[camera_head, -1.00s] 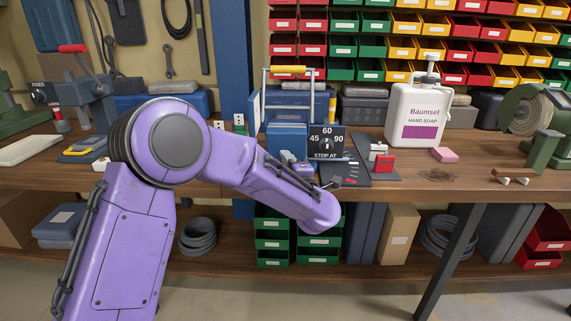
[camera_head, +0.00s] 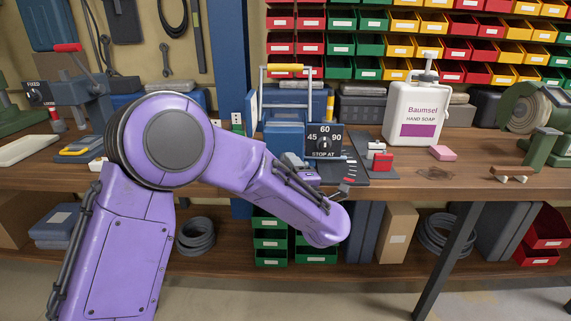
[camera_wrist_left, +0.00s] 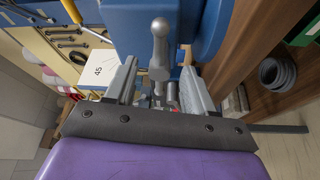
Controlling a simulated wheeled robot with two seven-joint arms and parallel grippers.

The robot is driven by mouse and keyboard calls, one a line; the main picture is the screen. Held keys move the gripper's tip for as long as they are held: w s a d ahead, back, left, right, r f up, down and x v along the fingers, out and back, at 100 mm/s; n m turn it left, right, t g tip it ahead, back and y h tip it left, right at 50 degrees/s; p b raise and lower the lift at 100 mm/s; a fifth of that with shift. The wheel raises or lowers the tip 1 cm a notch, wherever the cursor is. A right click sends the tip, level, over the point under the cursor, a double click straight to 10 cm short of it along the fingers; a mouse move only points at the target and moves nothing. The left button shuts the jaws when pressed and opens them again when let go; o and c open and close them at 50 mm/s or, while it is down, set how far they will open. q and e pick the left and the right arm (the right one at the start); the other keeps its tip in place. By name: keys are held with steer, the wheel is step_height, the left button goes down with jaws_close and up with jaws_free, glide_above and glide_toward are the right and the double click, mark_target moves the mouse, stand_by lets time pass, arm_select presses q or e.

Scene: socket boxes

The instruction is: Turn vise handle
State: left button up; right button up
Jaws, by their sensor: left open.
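A blue vise (camera_head: 284,138) stands on the bench at centre, partly hidden by my left arm. A dial plate (camera_head: 325,141) marked 45, 60, 90 and "STOP AT" stands beside it. In the left wrist view, a grey metal handle with a round ball end (camera_wrist_left: 159,28) lies in front of the blue vise body (camera_wrist_left: 205,30). My left gripper (camera_wrist_left: 157,88) is open, its two grey fingers on either side of the handle's lower part; contact cannot be told. In the head view the fingertips are mostly hidden behind my purple arm. My right gripper is not in view.
A red-and-grey block (camera_head: 380,158) on a dark plate, a soap bottle (camera_head: 413,110) and a pink block (camera_head: 441,153) stand right of the vise. The bench front at right is mostly clear.

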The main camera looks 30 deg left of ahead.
arm_select(q)
steer(key=v, duration=0.6)
steer(key=shift+d, duration=0.25)
steer(key=shift+s, duration=0.1)
steer(key=s+d+f+m+h+p, duration=0.1)
steer(key=s+f+m+h+p, duration=0.3)
steer(key=f+m, duration=0.55)
steer(key=s+d+f+m+h+p, duration=0.1)
steer(key=s+f+m+h, duration=0.1)
steer(key=f+m+h, duration=0.75)
steer(key=s+a+f+g+p, duration=0.1)
steer(key=s+f, duration=0.3)
steer(key=s, duration=0.5)
steer(key=s+a+f+g+y+p, duration=0.1)
steer(key=s+f+g, duration=0.3)
steer(key=s, duration=0.5)
steer(key=s+a+f+g+p, duration=0.1)
steer(key=s+f+g+p, duration=0.1)
steer(key=s+f, duration=0.3)
steer(key=s+p, duration=0.1)
steer(key=s, duration=0.3)
steer(key=shift+a+f+m+g+y, duration=0.25)
steer(key=shift+f+m+g+y, duration=0.1)
steer(key=shift+m+g, duration=0.05)
